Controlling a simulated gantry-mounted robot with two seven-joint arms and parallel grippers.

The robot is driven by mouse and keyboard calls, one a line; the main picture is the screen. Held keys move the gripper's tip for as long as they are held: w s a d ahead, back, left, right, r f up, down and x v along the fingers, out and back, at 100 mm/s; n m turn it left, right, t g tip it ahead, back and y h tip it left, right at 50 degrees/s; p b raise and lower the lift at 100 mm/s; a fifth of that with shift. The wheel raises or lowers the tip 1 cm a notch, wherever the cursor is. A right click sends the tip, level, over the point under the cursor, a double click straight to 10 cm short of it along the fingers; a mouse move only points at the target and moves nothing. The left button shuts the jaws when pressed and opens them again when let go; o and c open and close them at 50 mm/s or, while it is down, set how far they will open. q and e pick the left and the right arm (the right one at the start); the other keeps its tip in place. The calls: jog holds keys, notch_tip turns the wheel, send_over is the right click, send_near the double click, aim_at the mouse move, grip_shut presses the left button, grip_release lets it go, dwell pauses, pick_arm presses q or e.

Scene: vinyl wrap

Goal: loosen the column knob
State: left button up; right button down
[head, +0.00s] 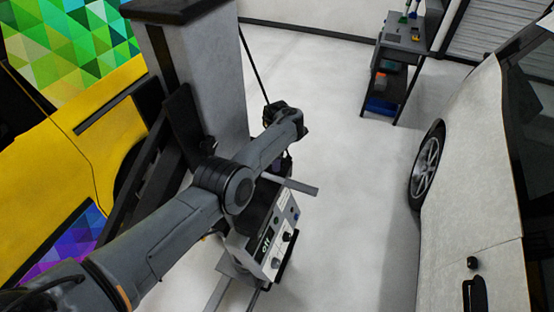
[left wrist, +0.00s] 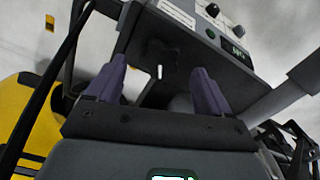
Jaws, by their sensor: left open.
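The column knob (left wrist: 160,54) looks like a dark, lobed shape under the control box in the left wrist view. It is in shadow, and its exact outline is hard to tell. My left gripper (left wrist: 159,68) is open, with its two purple fingers on either side of the knob in the picture. I cannot tell how far the fingertips are from it or whether they touch. In the head view my left wrist and forearm hide the knob and most of the gripper. My right gripper is in neither view.
The control box (head: 262,240) with its knobs stands just below my left wrist. A grey bar (head: 292,184) sticks out above it. A wide grey column (head: 212,75) rises behind my arm.

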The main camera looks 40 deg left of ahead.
pick_arm(q)
notch_tip(320, 180, up, 8)
jog(key=shift+p, duration=0.4)
jog(key=shift+r, duration=0.1)
